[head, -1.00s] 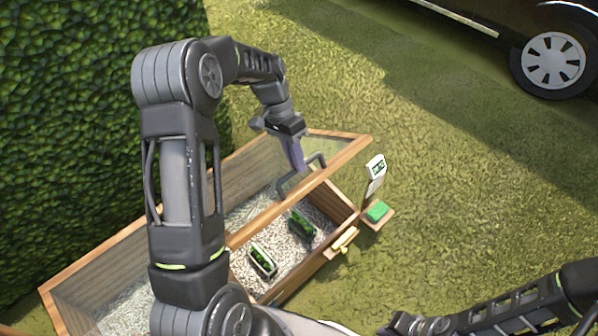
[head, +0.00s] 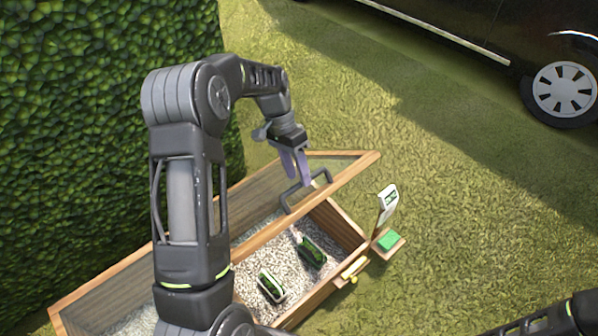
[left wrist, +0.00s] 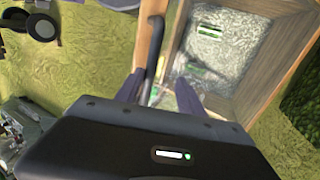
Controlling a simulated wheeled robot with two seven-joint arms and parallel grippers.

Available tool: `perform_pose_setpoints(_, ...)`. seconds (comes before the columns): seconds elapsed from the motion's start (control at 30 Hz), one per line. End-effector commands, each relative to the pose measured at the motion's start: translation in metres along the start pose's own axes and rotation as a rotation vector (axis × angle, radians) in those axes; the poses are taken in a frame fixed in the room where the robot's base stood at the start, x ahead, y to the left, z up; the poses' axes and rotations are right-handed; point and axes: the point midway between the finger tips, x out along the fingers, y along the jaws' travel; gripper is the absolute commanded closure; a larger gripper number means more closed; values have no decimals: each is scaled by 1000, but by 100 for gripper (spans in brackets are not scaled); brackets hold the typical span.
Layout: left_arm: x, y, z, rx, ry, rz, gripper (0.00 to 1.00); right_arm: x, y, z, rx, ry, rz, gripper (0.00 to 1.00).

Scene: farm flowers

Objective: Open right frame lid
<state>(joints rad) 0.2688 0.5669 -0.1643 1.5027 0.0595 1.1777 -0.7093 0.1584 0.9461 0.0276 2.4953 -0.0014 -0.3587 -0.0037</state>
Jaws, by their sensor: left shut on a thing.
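The right frame lid (head: 342,180) is a glazed panel with a wooden rim, tilted up over the right part of the wooden cold frame (head: 352,233) in the head view. The box's pale gravel bed shows below its raised front edge. A dark bent handle (head: 289,203) is fixed to that rim. My left gripper (head: 303,181) is shut on the handle, fingers pointing down. The left wrist view shows the handle (left wrist: 153,48) running between the two fingers (left wrist: 160,94); its exact contact is blurred. Only a piece of my right arm shows at bottom right; its gripper is out of view.
A white sign (head: 388,200) and a green block (head: 388,240) are by the box's right end. A hedge (head: 90,120) is at left, a dark vehicle (head: 470,50) at upper right. Grass between is clear.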

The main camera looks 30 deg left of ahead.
Motion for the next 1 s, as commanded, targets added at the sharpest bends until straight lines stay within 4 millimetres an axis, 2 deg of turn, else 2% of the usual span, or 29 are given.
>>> perform_pose_setpoints(0.33,-7,-2,2,-3,-1,-5,64,-1,0,0,0,0,0,100)
perform_pose_setpoints(0.73,-67,-1,0,-2,1,-3,64,-6,-2,0,0,0,0,100)
perform_pose_setpoints(0.83,-76,-1,0,-2,1,-3,64,-7,-3,0,0,0,0,100)
perform_pose_setpoints(1.0,-79,-1,1,-2,0,-2,64,-7,-3,0,0,0,0,100)
